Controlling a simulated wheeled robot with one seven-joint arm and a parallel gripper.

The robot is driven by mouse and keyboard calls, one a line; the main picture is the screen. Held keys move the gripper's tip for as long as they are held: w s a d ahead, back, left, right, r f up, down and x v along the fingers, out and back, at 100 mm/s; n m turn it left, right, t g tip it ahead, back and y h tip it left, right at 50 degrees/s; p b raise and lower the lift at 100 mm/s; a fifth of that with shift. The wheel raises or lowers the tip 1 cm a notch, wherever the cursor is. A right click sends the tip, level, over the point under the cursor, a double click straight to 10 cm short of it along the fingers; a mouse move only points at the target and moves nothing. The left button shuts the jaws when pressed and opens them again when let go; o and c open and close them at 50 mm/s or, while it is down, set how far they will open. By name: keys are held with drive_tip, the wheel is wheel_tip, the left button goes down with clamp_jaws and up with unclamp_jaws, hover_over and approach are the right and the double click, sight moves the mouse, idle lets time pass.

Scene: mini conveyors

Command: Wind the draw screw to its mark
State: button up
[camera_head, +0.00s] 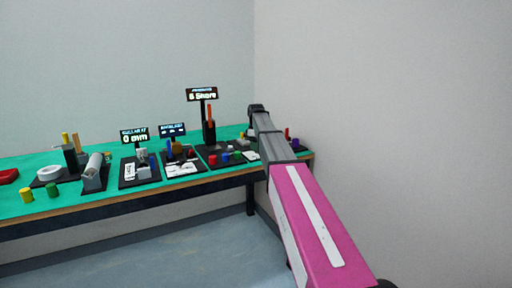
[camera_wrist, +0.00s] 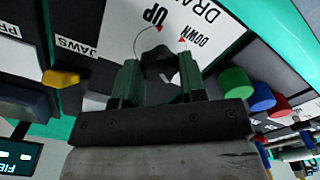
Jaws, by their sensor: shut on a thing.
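In the wrist view my gripper (camera_wrist: 159,76) has its two green fingers closed on either side of a small dark knob (camera_wrist: 155,57), which appears to be the draw screw's head. The knob stands on a white plate (camera_wrist: 205,20) printed "UP", "DOWN" and partly "DRA", with thin arcs and small red marks near the words. The fingers and palm hide the knob's lower part, and I cannot tell its turn angle against a mark. In the head view my arm reaches to the table's right end, and my gripper cannot be made out.
In the wrist view a yellow piece (camera_wrist: 61,78) sits near a "JAWS" label. Green (camera_wrist: 235,81), blue (camera_wrist: 262,96) and red (camera_wrist: 280,106) cylinders stand to the right. In the head view the green table (camera_head: 110,198) carries several fixtures and a lit display (camera_head: 202,95); a wall is close behind.

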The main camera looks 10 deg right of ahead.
drive_tip(key=m, duration=0.4)
drive_tip(key=shift+m, duration=0.4)
drive_tip(key=m, duration=1)
drive_tip(key=shift+m, duration=0.4)
drive_tip(key=m, duration=2)
drive_tip(key=shift+m, duration=0.4)
drive_tip(key=m, duration=0.5)
